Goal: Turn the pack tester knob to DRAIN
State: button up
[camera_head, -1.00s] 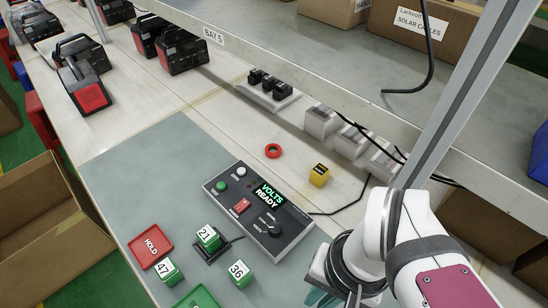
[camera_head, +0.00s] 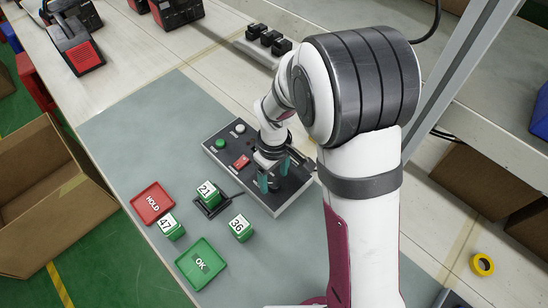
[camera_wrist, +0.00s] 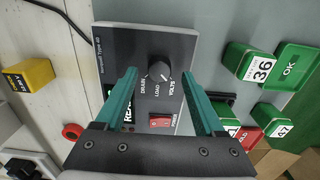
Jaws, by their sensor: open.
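The pack tester (camera_head: 287,200) is a dark box with a light grey edge, lying on the grey-green mat. It also shows in the wrist view (camera_wrist: 122,45). Its round black knob (camera_wrist: 158,72) has the labels DRAIN, LOAD and VOLTS beside it. A white mark on the knob appears to point towards VOLTS. My gripper (camera_head: 274,174) is over the tester, with its teal fingers pointing down. In the wrist view my gripper (camera_wrist: 158,74) is open, one finger on each side of the knob, with gaps visible. The arm and gripper cover the display and knob in the head view.
The tester has a red switch (camera_wrist: 161,121). Green packs 21 (camera_head: 207,192), 47 (camera_head: 170,226) and 36 (camera_head: 241,228) stand nearby, with a red HOLD tray (camera_head: 153,202) and green OK tray (camera_head: 202,263). A yellow block (camera_wrist: 30,76) and red ring (camera_wrist: 72,131) lie beside the tester.

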aim_at(274, 185)
jog(key=shift+f, duration=1.15)
grip_shut()
